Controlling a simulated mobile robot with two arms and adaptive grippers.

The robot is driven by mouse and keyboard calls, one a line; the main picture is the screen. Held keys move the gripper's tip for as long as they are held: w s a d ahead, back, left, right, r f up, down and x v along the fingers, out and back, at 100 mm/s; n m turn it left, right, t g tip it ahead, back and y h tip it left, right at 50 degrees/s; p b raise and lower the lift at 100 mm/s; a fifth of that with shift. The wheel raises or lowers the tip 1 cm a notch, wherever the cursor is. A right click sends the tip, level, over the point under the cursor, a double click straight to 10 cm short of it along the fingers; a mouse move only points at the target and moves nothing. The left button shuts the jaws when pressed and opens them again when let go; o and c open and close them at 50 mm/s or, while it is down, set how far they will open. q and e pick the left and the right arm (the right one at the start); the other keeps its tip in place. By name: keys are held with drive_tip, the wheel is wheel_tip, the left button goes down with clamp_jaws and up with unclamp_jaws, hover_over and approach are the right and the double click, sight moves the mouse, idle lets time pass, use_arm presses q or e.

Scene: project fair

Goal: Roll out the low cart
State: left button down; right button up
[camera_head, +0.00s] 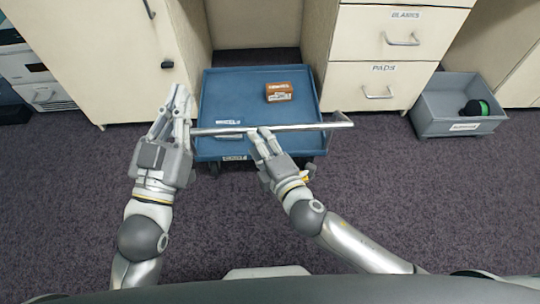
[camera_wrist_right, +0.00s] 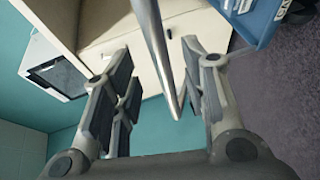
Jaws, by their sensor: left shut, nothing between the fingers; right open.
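The low cart (camera_head: 232,95) is a blue tray on dark casters, standing in the gap between cream cabinets with its front edge out over the carpet. A brown box (camera_head: 279,92) lies on its deck. A silver handle bar (camera_head: 310,127) runs across the cart's front. My right gripper (camera_head: 260,133) is open at the middle of the bar. In the right wrist view the bar (camera_wrist_right: 165,60) passes between its spread fingers (camera_wrist_right: 160,75). My left gripper (camera_head: 177,97) is shut and empty at the bar's left end; whether it touches the bar I cannot tell.
A cream cabinet (camera_head: 105,60) stands left of the cart, and a drawer unit (camera_head: 350,90) stands right. A grey bin (camera_head: 425,118) holding a black and green object (camera_head: 475,108) sits on the floor further right. The carpet (camera_head: 390,190) before the cart is clear.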

drive_tip(key=v, duration=0.6)
drive_tip(key=shift+w, duration=0.1)
idle(0.3)
